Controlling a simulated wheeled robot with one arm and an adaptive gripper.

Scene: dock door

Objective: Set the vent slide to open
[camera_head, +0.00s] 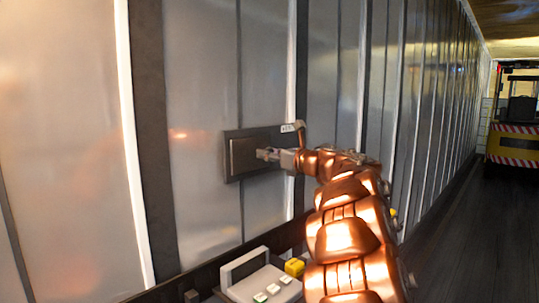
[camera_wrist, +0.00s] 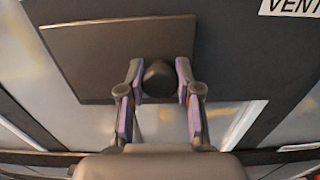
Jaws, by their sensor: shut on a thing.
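The vent slide (camera_head: 243,156) is a brown-grey square plate on a darker backing panel (camera_head: 231,136) fixed to the metal wall. In the wrist view the slide plate (camera_wrist: 100,55) fills the upper middle, with a dark round knob (camera_wrist: 160,82) near its lower right part. My gripper (camera_head: 265,154) reaches the slide's right side in the head view. In the wrist view my gripper (camera_wrist: 160,76) has one finger on each side of the knob and is shut on it. A white label reading "VENT" (camera_wrist: 292,7) is partly cut off at the top right.
The ribbed metal wall (camera_head: 205,90) runs back to the right. A yellow vehicle with red-white stripes (camera_head: 513,140) stands far right. The dark floor (camera_head: 460,240) before it looks clear.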

